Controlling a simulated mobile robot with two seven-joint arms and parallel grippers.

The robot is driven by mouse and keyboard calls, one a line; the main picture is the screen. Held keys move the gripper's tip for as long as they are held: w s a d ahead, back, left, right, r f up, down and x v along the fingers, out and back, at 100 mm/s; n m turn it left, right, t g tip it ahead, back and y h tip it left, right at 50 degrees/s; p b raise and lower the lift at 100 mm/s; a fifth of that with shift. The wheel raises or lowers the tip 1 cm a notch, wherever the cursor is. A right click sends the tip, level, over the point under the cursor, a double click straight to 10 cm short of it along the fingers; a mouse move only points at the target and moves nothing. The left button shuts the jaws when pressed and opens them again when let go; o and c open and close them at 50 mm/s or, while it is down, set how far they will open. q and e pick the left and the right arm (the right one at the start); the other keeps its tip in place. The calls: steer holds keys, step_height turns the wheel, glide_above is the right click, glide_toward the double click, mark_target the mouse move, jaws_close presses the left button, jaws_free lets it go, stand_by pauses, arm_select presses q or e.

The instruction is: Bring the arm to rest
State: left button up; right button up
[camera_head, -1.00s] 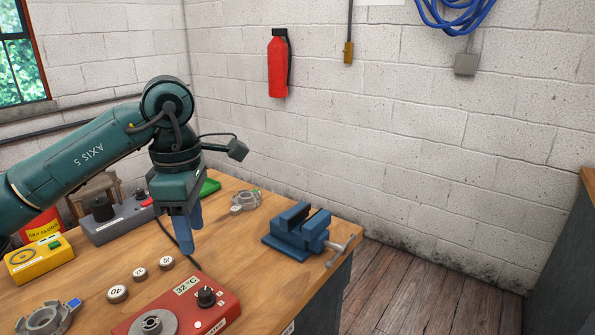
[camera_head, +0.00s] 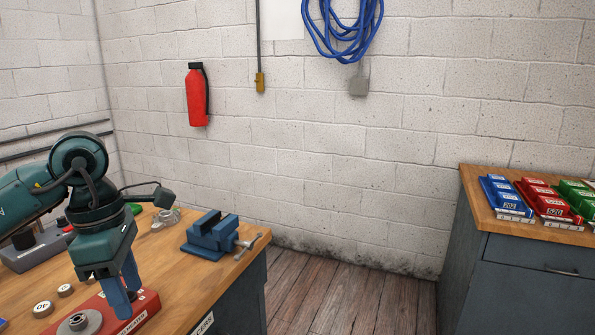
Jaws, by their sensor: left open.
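My left gripper (camera_head: 121,285) hangs from the teal arm at the left of the head view, fingers pointing down. Its two blue fingers are open, with nothing seen between them. In the picture they overlap the red heater unit (camera_head: 140,308) on the wooden bench; I cannot tell how far above it they are. The arm and gripper hide part of the bench and of the red unit. My right gripper is not in view.
A blue vise (camera_head: 212,240) stands at the bench's right corner. A metal housing (camera_head: 163,218) lies behind the gripper. Several weights (camera_head: 42,308) lie at the front left. A cabinet (camera_head: 520,270) at right bears blue, red and green bins. Wooden floor (camera_head: 350,295) lies free between.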

arm_select(q)
steer(key=s+d+f+g+h+p, duration=0.1)
steer(key=s+d+f+g+h, duration=0.15)
steer(key=d+h, duration=0.45)
steer(key=s+d+f+g+h, duration=0.1)
steer(key=s+d+g+h, duration=0.15)
steer(key=d, duration=0.85)
steer(key=w+d+r+n+t+h+p, duration=0.15)
steer(key=d+r+n+t+h, duration=0.3)
steer(key=n+t+h, duration=0.65)
steer(key=w+a+f+n+t+y+p, duration=0.1)
steer(key=a+f+n+t+y, duration=0.45)
steer(key=n, duration=0.85)
steer(key=w+a+f+n+t+y+p, duration=0.15)
steer(key=f+n+t+y, duration=0.6)
steer(key=n, duration=0.75)
steer(key=s+a+f+n+g+y, duration=0.2)
steer(key=s+a+f+n+g, duration=0.1)
steer(key=f, duration=0.5)
steer(key=s+a+f+n+g+y, duration=0.2)
steer(key=s+f+n+g+y, duration=0.1)
steer(key=s+f, duration=0.5)
steer(key=shift+a+f+n+g, duration=0.4)
steer(key=shift+f+n+g, duration=0.3)
steer(key=shift+n+g, duration=0.25)
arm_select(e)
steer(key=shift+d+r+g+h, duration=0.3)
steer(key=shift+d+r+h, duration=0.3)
